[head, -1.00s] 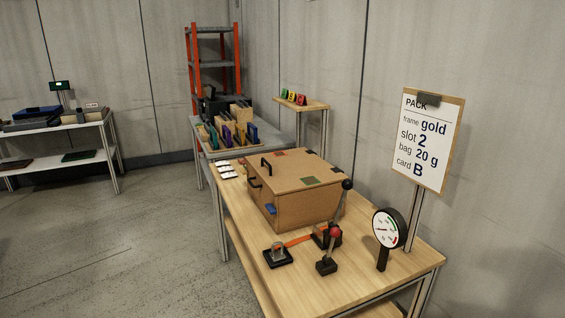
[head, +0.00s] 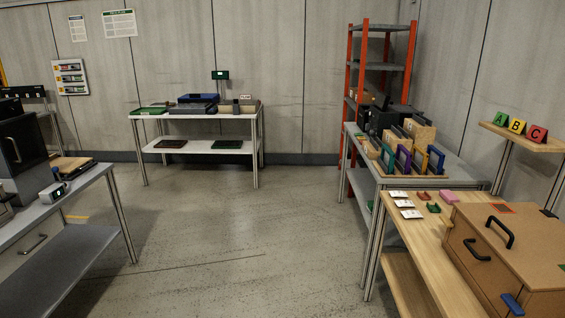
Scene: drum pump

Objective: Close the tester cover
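No gripper is in view. Nothing in view is clearly marked as the tester, and I cannot tell which thing carries its cover. A brown box (head: 535,246) with black handles and a blue tab (head: 512,304) stands at the lower right, cut off by the picture edge; its top looks flat and shut. A dark machine (head: 32,155) with a handle stands on the left bench, also cut off. A small white device with a green light (head: 54,193) sits in front of it.
A wooden table (head: 408,232) at right holds white cards (head: 405,204). Behind it, a grey bench (head: 455,174) carries coloured frames (head: 404,160). A white-legged table (head: 197,117) with trays stands at the back. The left bench (head: 75,243) borders open floor (head: 235,240) in the middle.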

